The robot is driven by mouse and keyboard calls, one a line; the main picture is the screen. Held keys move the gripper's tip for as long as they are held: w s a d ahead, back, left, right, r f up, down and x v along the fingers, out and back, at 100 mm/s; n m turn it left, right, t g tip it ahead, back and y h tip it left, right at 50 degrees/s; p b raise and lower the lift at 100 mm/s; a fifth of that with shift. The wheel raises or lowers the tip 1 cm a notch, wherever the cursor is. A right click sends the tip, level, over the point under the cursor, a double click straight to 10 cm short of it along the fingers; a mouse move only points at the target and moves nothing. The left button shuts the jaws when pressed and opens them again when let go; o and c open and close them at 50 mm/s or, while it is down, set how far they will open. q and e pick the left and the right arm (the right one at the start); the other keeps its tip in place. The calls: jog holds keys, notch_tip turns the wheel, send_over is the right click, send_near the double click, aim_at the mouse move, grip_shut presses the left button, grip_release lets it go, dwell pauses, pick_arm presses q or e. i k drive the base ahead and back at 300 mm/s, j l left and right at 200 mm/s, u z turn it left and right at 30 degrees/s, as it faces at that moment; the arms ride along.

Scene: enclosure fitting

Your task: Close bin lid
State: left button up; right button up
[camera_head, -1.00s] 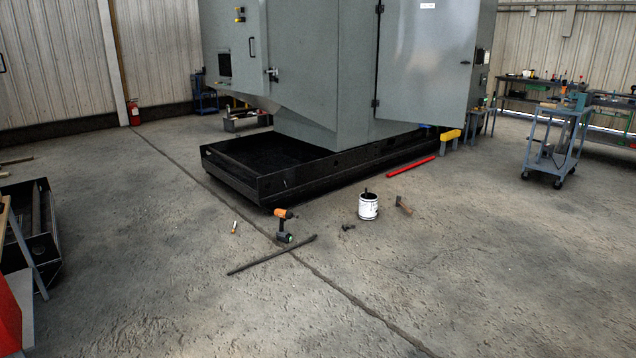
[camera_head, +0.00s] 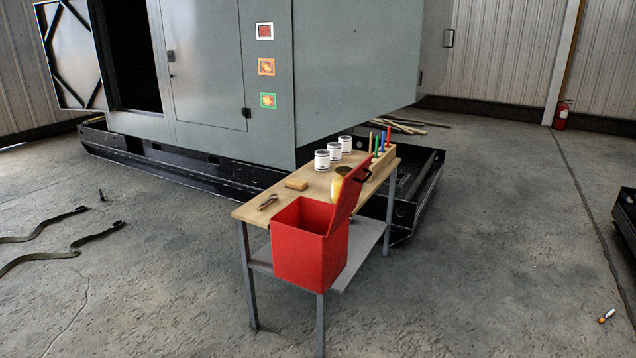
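A red bin (camera_head: 308,259) hangs at or stands against the near end of a wooden-topped workbench (camera_head: 262,205). Its red lid (camera_head: 349,194) is open, tilted up steeply along the bin's right side. A dark handle (camera_head: 362,172) shows near the lid's upper edge. The inside of the bin looks empty where I can see it. Neither of my grippers is in view.
A large grey enclosure (camera_head: 345,70) stands behind. Straps (camera_head: 75,246) lie on the floor at left. Floor at right is mostly clear.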

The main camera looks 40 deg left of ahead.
aim_at(351, 189)
jog(key=i+j+u, duration=0.15)
jog(key=i+u, duration=0.65)
jog(key=i+l+u, duration=0.2)
jog(key=i+u, duration=0.25)
jog(key=i, duration=0.15)
jog(key=i+u, duration=0.25)
jog(key=i, duration=0.35)
